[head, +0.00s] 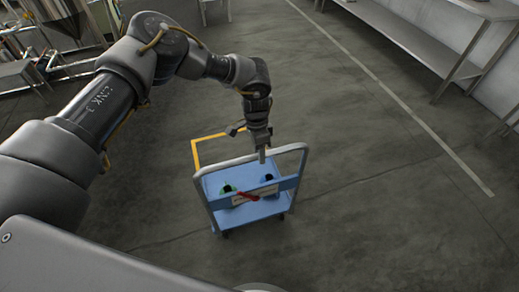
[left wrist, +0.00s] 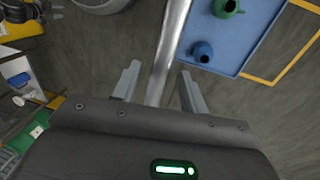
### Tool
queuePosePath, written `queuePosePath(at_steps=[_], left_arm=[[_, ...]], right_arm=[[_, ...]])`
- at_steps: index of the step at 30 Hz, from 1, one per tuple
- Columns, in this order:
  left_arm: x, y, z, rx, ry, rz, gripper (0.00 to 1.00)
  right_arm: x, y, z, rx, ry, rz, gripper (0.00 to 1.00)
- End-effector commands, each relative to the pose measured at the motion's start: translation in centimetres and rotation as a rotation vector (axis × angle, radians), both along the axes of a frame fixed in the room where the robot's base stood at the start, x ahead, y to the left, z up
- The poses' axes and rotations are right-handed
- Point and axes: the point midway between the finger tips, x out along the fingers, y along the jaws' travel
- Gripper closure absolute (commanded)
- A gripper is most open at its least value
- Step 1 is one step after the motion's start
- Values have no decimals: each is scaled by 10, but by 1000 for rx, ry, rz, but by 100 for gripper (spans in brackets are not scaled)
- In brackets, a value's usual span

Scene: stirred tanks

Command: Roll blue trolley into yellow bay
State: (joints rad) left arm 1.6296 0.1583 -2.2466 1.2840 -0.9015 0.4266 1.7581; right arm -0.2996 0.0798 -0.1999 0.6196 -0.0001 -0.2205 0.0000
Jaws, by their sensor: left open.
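The blue trolley (head: 243,213) stands on the floor with its grey tube handle (head: 285,149) towards me. A green item (head: 227,189) and a blue item (head: 268,178) sit on its deck, which also shows in the left wrist view (left wrist: 232,45). The yellow bay's outline (head: 195,153) is on the floor behind the trolley, partly hidden by it. My left gripper (head: 262,156) is open at the handle's top bar. In the left wrist view the bar (left wrist: 165,62) runs between the open fingers (left wrist: 160,88); contact cannot be told. My right gripper is out of view.
A metal bench (head: 430,45) runs along the wall at the upper right. A pale floor line (head: 400,100) crosses the right side. Tanks and stands (head: 65,30) are at the upper left. The floor around the trolley looks clear.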

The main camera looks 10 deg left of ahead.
Motion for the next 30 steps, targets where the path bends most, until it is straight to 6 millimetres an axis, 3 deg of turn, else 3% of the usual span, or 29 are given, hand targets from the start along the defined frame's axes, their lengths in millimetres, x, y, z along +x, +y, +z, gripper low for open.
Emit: queuePosePath(at_steps=[8,18,30], left_arm=[[0,0,-1,-1,-1,0,58],[0,0,-1,0,-1,-1,100],[2,8,1,0,-2,6,100]], right_arm=[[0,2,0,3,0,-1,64],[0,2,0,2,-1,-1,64],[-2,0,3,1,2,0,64]])
